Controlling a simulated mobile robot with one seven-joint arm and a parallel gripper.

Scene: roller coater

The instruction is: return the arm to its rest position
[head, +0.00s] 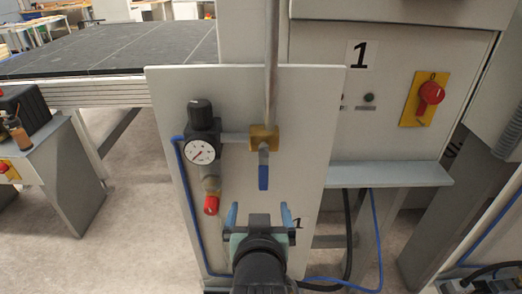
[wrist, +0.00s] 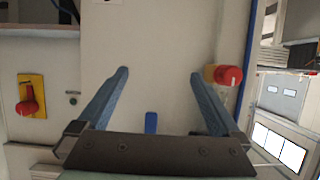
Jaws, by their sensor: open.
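My gripper (head: 259,214) is in front of the white panel (head: 310,120), low in the head view, with its two blue fingers spread and nothing between the tips. In the wrist view, the open fingers (wrist: 158,73) point toward the panel. A blue valve handle (head: 263,170) hangs down from a brass valve (head: 263,137) on a vertical metal pipe, above my gripper in the head view. The handle also shows in the wrist view (wrist: 151,122), between the finger bases in the picture. The handle and the fingers look apart, but the depth gap is hard to judge.
Left of the handle are a pressure gauge (head: 201,151) and a red knob (head: 211,204). A red rotary switch (head: 430,93) on a yellow plate is at the right. A grey ledge (head: 390,174) juts out below it. Blue and black hoses run low by the panel. Open floor (head: 140,235) lies left.

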